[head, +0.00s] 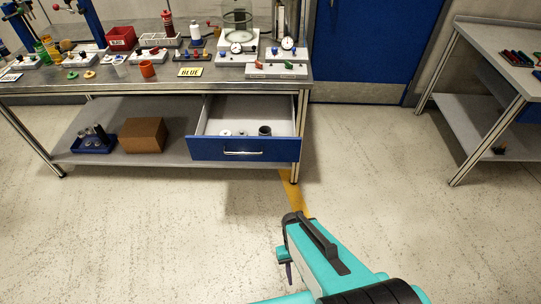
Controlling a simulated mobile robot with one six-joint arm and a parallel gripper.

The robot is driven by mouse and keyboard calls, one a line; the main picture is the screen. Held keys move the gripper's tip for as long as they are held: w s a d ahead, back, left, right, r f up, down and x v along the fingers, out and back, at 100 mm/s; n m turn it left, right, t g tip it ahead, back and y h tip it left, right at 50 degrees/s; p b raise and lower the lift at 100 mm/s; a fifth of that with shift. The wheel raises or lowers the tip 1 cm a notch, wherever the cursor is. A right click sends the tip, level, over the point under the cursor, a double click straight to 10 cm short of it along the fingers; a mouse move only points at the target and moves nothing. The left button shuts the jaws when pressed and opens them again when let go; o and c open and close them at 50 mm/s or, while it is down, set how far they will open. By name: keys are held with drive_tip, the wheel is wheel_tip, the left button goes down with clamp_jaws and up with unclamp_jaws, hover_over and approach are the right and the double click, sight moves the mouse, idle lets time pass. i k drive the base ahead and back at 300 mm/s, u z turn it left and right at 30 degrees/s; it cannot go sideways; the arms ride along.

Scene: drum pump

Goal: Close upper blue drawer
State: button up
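The blue drawer (206,149) is pulled out below the tabletop of the workbench on the left. Its blue front faces me and carries a pale bar handle (243,153). The pale inside of the drawer shows, with a dark cup-like part (265,131) and small light round pieces (226,133) in it. No other blue drawer shows in this bench. My teal arm reaches up from the bottom edge, well in front of the drawer and apart from it.
The lower shelf holds a brown box (144,135) and a blue tray (93,142) with dark parts. The workbench top (215,83) is crowded. A blue door (365,45) stands behind, and a second bench (490,40) stands right. The floor before the drawer is clear.

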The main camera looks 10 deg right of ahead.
sight(232, 113)
drive_tip(key=k, duration=0.3)
drive_tip(key=u, duration=0.15)
drive_tip(key=i, duration=0.95)
drive_tip(key=z, duration=1.6)
drive_tip(key=k, duration=0.1)
drive_tip(key=u, duration=3.05)
